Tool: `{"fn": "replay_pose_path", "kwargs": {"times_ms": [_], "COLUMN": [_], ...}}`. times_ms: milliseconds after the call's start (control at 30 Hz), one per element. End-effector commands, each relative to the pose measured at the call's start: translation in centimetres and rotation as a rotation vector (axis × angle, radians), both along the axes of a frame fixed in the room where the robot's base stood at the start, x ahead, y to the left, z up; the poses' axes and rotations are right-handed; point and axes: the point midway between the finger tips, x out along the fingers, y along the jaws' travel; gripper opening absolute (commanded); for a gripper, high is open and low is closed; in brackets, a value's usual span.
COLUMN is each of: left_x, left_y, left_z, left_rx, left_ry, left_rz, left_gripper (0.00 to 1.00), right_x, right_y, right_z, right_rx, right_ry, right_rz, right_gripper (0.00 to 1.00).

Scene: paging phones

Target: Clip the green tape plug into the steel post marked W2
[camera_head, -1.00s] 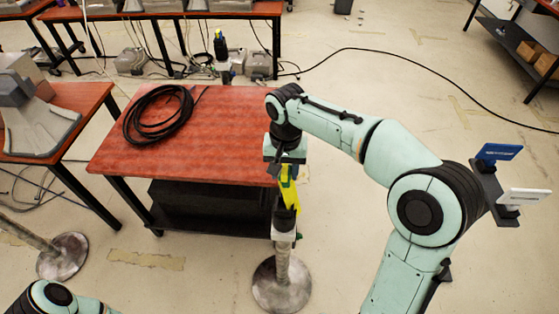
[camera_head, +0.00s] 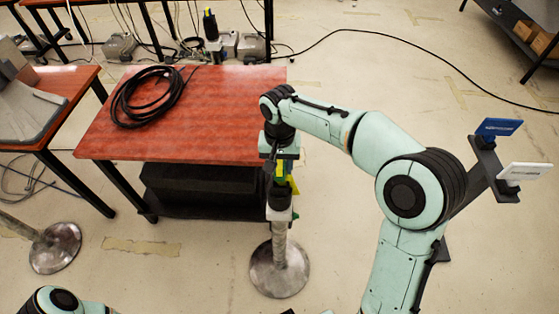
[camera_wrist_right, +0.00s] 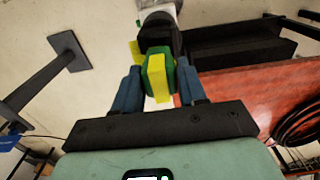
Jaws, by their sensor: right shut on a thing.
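My right gripper (camera_head: 281,178) is at the top of a steel post (camera_head: 279,250), beside the front right corner of the red table. In the right wrist view its blue fingers (camera_wrist_right: 160,92) are shut on the green tape plug (camera_wrist_right: 183,78), which has a yellow face. The plug is right at the post's black head (camera_wrist_right: 160,35); I cannot tell whether it is seated. A yellow piece (camera_wrist_right: 137,52) shows beside the head. No W2 mark is readable. My left gripper is out of view.
The red table (camera_head: 200,110) carries a coiled black cable (camera_head: 145,98). A second round-based post (camera_head: 55,250) stands at the left. Another post with a yellow-marked black top (camera_head: 210,26) stands behind the table. Open floor lies to the right of the post.

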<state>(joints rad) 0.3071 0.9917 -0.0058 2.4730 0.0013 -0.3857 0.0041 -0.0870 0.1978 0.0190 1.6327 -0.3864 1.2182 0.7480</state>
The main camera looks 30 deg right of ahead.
Motion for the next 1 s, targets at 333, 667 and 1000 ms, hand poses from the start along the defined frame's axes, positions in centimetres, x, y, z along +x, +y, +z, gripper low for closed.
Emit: {"fn": "replay_pose_path", "kwargs": {"times_ms": [333,667,1000], "left_x": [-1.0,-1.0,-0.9], "left_y": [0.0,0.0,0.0], "left_z": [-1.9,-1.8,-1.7], "left_rx": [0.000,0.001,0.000], "left_ry": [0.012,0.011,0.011], "left_rz": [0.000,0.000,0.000], "left_gripper": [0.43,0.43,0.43], "right_x": [0.0,0.0,0.0], "right_y": [0.0,0.0,0.1], "right_z": [-2.9,-2.8,-2.8], "right_rx": [0.001,0.001,0.001], "right_ry": [-0.001,-0.002,-0.002], "right_rz": [0.000,0.000,0.000], "right_gripper": [0.10,0.10,0.10]}}
